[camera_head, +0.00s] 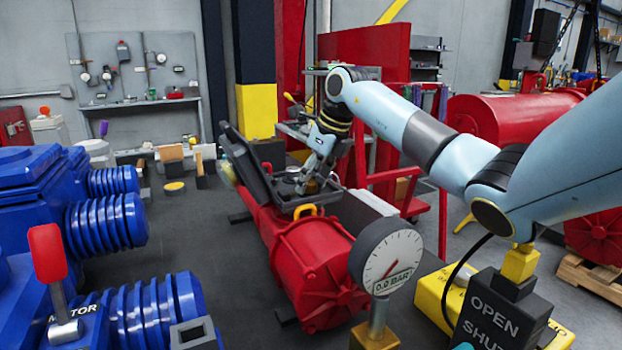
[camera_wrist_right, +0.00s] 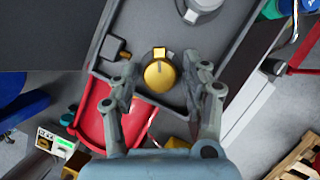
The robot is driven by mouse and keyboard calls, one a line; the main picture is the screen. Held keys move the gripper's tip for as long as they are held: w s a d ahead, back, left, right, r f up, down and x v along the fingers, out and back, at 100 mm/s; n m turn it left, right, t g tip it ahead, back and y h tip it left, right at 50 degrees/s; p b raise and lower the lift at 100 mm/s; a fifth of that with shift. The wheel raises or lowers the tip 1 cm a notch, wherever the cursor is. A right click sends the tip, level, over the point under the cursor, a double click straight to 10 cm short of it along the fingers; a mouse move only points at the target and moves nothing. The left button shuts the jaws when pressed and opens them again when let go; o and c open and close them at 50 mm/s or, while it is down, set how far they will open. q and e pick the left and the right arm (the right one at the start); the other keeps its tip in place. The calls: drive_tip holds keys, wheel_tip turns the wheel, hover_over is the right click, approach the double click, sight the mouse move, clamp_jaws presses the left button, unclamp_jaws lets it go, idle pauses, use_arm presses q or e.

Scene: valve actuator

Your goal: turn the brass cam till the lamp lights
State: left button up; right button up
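The brass cam (camera_wrist_right: 160,76) is a round yellow disc with a small block at its upper edge. It lies in the grey open housing (camera_wrist_right: 245,52), which tops the red actuator (camera_head: 315,262) in the head view. My right gripper (camera_head: 308,187) reaches down into this housing. In the right wrist view its fingers (camera_wrist_right: 165,90) are spread, one on each side of the cam, with gaps showing. I cannot tell the cam apart in the head view, where the gripper covers that area. I cannot make out the lamp. My left gripper is not in view.
A small black box (camera_wrist_right: 112,48) and a grey cylinder (camera_wrist_right: 203,6) sit near the cam. The raised lid (camera_head: 246,165) stands left of the gripper. A gauge (camera_head: 387,258) reading 0.0 bar and an OPEN/SHUT box (camera_head: 497,312) stand in front. A blue motor (camera_head: 75,230) is left.

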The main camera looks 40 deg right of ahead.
drive_tip(key=c, duration=0.8)
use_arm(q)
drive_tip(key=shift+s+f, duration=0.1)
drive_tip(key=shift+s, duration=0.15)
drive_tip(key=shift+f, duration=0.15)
use_arm(e)
drive_tip(key=shift+w+d+f+n+y+b, duration=0.1)
drive_tip(key=shift+n+y+b, duration=0.2)
drive_tip(key=shift+n+b, duration=0.7)
drive_tip(key=n+y+b, duration=0.1)
drive_tip(key=n+b, duration=0.1)
drive_tip(key=n, duration=0.1)
drive_tip(key=shift+g+b, duration=0.4)
drive_tip(key=n+g+y+b, duration=0.1)
drive_tip(key=n+b, duration=0.1)
drive_tip(key=n, duration=0.1)
drive_tip(key=shift+w+n, duration=0.1)
drive_tip(key=shift+n, duration=0.3)
use_arm(q)
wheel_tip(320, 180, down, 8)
drive_tip(key=b, duration=0.1)
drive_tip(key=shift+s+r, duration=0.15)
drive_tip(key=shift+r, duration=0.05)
use_arm(e)
drive_tip(key=shift+d+n+g+y, duration=0.1)
drive_tip(key=shift+n+g+y, duration=0.35)
drive_tip(key=shift+n, duration=0.95)
drive_tip(key=shift+r, duration=0.2)
